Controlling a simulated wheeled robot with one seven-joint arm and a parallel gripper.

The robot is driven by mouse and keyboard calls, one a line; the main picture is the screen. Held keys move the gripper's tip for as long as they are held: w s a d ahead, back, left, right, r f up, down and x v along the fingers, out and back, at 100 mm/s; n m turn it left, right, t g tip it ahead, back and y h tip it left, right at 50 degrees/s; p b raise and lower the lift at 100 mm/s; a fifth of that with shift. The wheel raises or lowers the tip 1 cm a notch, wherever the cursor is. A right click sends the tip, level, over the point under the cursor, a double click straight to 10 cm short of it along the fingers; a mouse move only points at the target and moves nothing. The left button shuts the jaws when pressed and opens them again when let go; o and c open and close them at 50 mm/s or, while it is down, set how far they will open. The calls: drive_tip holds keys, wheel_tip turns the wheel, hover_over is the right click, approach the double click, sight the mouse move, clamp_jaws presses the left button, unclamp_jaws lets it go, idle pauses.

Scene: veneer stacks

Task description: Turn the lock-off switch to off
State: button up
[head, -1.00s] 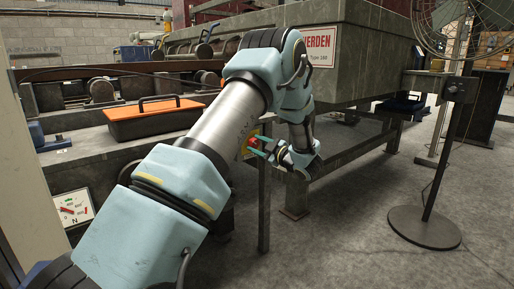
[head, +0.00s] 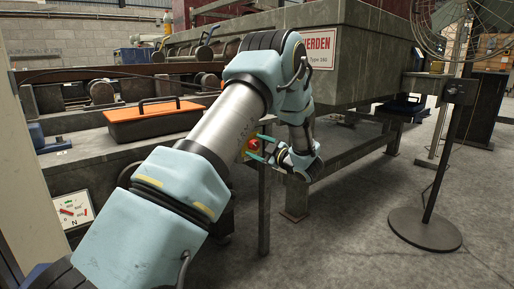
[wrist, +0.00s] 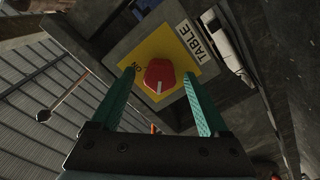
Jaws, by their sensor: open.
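The lock-off switch is a red knob (wrist: 160,77) on a yellow plate (wrist: 187,58), with "ON" lettered on the plate and a "TABLE" label beside it. In the head view the red knob (head: 253,144) shows small on its post, left of my gripper (head: 264,148). In the wrist view my gripper (wrist: 160,98) is open, with one green finger on each side of the knob and gaps to it. A white mark on the knob points toward the bottom of the wrist view. I cannot tell how far the fingertips reach along the knob.
A grey machine bed (head: 370,45) stands behind my arm. An orange and black toolbox (head: 153,120) lies on the bench at left. A fan stand (head: 433,180) with a round base is at right. The concrete floor between is clear.

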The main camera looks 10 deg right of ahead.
drive_tip(key=p+v, duration=0.1)
drive_tip(key=v, duration=0.9)
drive_tip(key=shift+s+d+p, duration=0.2)
drive_tip(key=shift+s+p, duration=0.1)
drive_tip(key=shift+p, duration=0.05)
drive_tip(key=w+a+r+m+g+h, duration=0.25)
drive_tip(key=w+a+m+h, duration=0.25)
drive_tip(key=a+m+h, duration=0.3)
drive_tip(key=s+a+f+m+g, duration=0.1)
drive_tip(key=s+a+m+g, duration=0.25)
drive_tip(key=s+a, duration=0.4)
drive_tip(key=s+a+f+m+g+h, duration=0.15)
drive_tip(key=s+a+g, duration=0.3)
drive_tip(key=s, duration=0.65)
drive_tip(key=s+a+f+m+g, duration=0.2)
drive_tip(key=s+a+m+g, duration=0.1)
drive_tip(key=s+a, duration=0.5)
wheel_tip(320, 180, up, 34)
drive_tip(key=d+p, duration=0.1)
drive_tip(key=p, duration=3.2)
drive_tip(key=shift+s+f, duration=0.25)
drive_tip(key=shift+s, duration=0.2)
drive_tip(key=shift+g, duration=0.25)
